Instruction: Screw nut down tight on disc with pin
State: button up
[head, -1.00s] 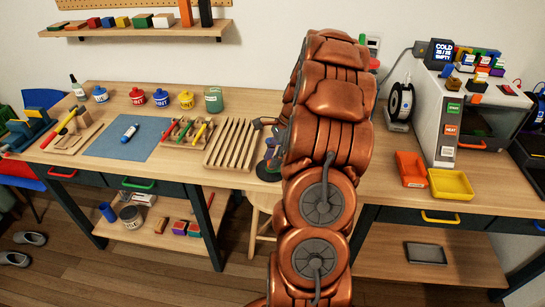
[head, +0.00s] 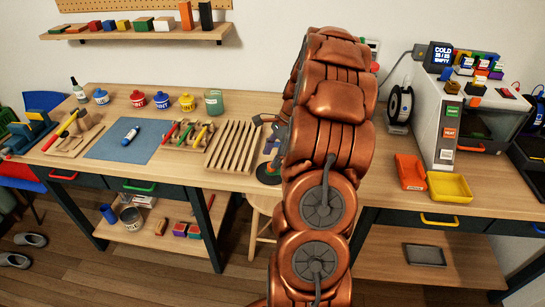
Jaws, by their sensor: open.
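A dark round disc (head: 267,174) lies near the front edge of the wooden table, in the head view just left of my arm. A small blue part (head: 270,146) shows above it, partly hidden by my arm. I cannot tell whether this is the nut or whether it sits on a pin. The tip of my gripper (head: 261,119) shows as a small dark grey piece at the arm's left edge, above and behind the disc in the picture. It is open, and I see nothing held in it. Most of the gripper is hidden behind my copper arm.
A slotted wooden rack (head: 233,146) stands left of the disc. Beyond it are a tool rack (head: 187,134) and a blue mat (head: 104,147). Paint pots line the back. Right of my arm are a red tray (head: 410,171), a yellow tray (head: 449,187) and a printer (head: 447,120).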

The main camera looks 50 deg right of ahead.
jog(key=shift+r+p, duration=0.85)
jog(key=shift+r, duration=1.55)
jog(key=s+a+r+n+g+h, duration=0.15)
jog(key=a+n, duration=0.25)
jog(key=a, duration=0.4)
jog(key=s+a+r+n, duration=0.3)
jog(key=a+n, duration=0.1)
jog(key=a, duration=0.4)
jog(key=s+a+r+n+g, duration=0.15)
jog(key=a+n, duration=0.25)
jog(key=a, duration=0.4)
jog(key=s+a+n+h, duration=0.1)
jog(key=s+a+n, duration=0.3)
jog(key=s, duration=0.4)
jog(key=s+a+n+h, duration=0.1)
jog(key=s+a+n, duration=0.3)
jog(key=s+n, duration=0.3)
jog(key=s, duration=0.2)
jog(key=shift+s+a+g+h, duration=0.3)
jog(key=shift+a+g+h, duration=0.05)
jog(key=shift+g, duration=0.05)
